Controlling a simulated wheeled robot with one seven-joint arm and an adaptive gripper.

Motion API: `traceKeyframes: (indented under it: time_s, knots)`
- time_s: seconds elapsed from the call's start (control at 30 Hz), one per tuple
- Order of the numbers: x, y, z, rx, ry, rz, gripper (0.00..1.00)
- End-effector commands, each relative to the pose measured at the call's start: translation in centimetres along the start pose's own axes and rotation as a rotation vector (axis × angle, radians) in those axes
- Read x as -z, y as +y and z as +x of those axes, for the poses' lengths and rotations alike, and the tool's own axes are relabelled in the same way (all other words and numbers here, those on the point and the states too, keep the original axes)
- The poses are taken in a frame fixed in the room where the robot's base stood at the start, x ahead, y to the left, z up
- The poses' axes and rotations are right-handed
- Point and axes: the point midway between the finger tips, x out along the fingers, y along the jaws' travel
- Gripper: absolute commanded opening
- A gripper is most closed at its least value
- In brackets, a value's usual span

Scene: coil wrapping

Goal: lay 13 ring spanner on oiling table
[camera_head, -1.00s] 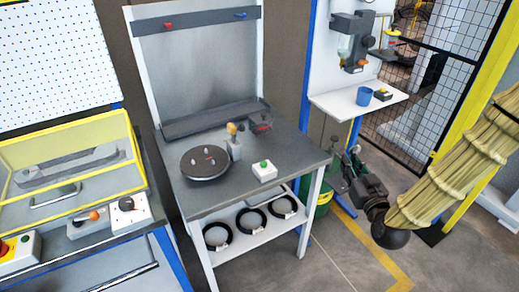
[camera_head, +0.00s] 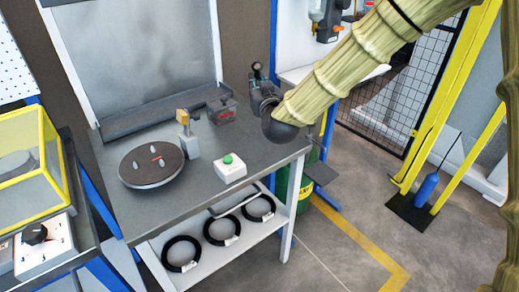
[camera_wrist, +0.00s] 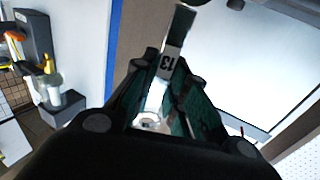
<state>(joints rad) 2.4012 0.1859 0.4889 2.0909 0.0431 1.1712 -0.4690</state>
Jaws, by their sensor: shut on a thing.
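My gripper (camera_wrist: 172,68) is shut on a spanner (camera_wrist: 182,27) marked 13, which shows between the fingers in the wrist view. Its far end points up and away from the fingers. In the head view my gripper (camera_head: 258,80) is over the back right of a grey worktable (camera_head: 120,217), close to the dark device there. The spanner cannot be made out in that view. I cannot tell from the pictures which table is the oiling table.
On the worktable are a round dark turntable (camera_head: 151,165), a small post (camera_head: 188,138), a green button box (camera_head: 230,168) and a dark block (camera_head: 222,110). Black coils (camera_head: 222,230) lie on the lower shelf. A yellow-framed case (camera_head: 32,160) stands left.

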Motion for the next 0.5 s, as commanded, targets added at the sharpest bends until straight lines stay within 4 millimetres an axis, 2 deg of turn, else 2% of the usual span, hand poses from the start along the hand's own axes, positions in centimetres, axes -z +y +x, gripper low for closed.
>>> traceKeyframes:
  time_s: [0.17,0.4,0.5]
  knots:
    - [-0.8,-1.4,0.5,0.01,-0.002,-0.001,0.0]
    - [-4.2,-2.0,0.6,0.018,-0.004,0.0,0.0]
    - [-5.1,-2.0,0.6,0.018,-0.001,-0.001,0.0]
